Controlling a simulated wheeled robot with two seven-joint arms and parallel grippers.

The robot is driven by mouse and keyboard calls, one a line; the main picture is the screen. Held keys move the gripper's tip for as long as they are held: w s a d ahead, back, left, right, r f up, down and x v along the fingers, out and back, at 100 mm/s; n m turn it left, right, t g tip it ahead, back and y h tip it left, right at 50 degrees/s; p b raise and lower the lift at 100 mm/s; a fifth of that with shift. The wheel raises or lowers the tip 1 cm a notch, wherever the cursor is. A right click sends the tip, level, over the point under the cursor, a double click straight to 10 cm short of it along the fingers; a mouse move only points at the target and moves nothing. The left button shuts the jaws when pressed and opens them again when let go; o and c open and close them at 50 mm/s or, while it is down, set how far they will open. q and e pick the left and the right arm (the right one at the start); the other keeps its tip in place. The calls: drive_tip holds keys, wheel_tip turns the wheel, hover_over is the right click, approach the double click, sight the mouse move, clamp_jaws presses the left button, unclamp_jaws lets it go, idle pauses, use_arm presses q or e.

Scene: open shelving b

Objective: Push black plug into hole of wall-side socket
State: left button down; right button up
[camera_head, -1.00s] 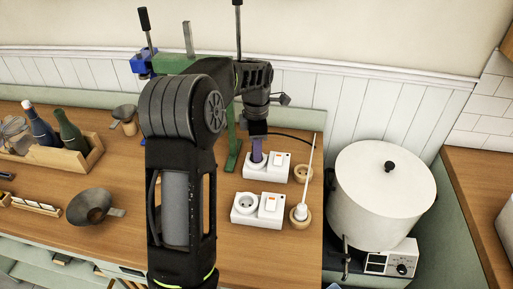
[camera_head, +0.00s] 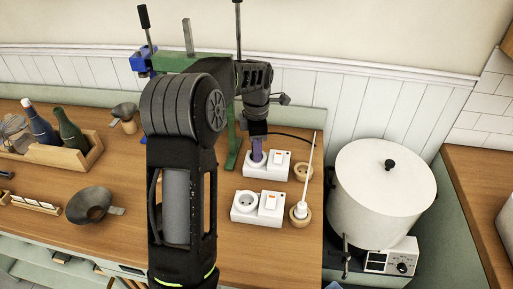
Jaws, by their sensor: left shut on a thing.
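The wall-side socket (camera_head: 274,171) is a white block with a round hole at left and a switch at right, on the wooden counter near the wall. My left gripper (camera_head: 256,153) points down over its round hole and is shut on the black plug, which the fingers hide. A black cable (camera_head: 290,136) runs right from behind the gripper. How deep the plug sits in the hole cannot be told. A second white socket (camera_head: 257,219) lies nearer, its round hole empty. My right gripper is out of view.
A white plug (camera_head: 301,210) with an upright cord stands in a wooden holder right of the nearer socket. Another wooden holder (camera_head: 303,173) sits behind it. A large white pot (camera_head: 385,195) stands at right. A green clamp stand (camera_head: 233,150), funnel (camera_head: 90,205) and bottle crate (camera_head: 70,157) are at left.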

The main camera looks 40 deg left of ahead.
use_arm(q)
drive_tip(key=shift+f, duration=0.2)
idle(0.4)
drive_tip(key=c, duration=0.6)
unclamp_jaws()
drive_tip(key=shift+c, duration=0.2)
drive_tip(key=shift+r, duration=0.15)
wheel_tip(320, 180, up, 5)
drive_tip(key=p, duration=0.4)
drive_tip(key=shift+r, duration=0.9)
